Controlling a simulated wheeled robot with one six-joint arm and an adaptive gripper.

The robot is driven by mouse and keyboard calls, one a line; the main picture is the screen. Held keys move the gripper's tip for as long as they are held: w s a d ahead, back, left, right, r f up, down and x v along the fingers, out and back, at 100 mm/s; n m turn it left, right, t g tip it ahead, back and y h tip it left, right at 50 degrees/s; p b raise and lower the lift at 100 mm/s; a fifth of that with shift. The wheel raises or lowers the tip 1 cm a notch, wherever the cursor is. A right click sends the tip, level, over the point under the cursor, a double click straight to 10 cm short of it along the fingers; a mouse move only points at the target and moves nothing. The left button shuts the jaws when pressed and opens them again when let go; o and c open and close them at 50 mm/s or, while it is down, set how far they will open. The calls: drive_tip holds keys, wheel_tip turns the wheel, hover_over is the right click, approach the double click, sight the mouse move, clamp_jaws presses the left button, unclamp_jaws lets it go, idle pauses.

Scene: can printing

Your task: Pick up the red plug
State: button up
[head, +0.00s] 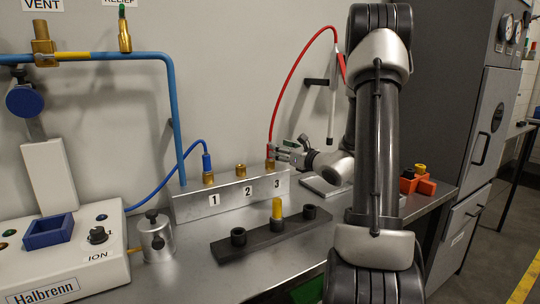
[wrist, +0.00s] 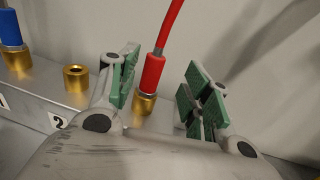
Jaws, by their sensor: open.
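The red plug (wrist: 152,74) stands upright in the brass socket (wrist: 145,103) at position 3, with a red hose leaving its top. In the head view the red plug (head: 270,153) is at the right end of the metal block, beside my gripper's fingertips. My gripper (wrist: 160,92) is open, with one green-padded finger on each side of the red plug in the wrist view. The fingers look apart from the plug. In the head view my gripper (head: 284,151) comes in from the right, and its fingers partly hide the area around the plug.
The metal block (head: 232,200) also bears an empty brass socket 2 (head: 240,171) and a blue plug (head: 207,162) in socket 1. A dark rack (head: 260,240) with a yellow piece (head: 277,208) lies in front. A white Halbrenn device (head: 100,265) stands at left.

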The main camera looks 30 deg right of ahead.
drive_tip(key=w, duration=0.2)
drive_tip(key=w+a, duration=0.1)
drive_tip(key=w, duration=0.2)
drive_tip(key=shift+w+a, duration=0.35)
drive_tip(key=shift+r, duration=0.1)
clamp_jaws()
wheel_tip(320, 180, up, 15)
idle(1.0)
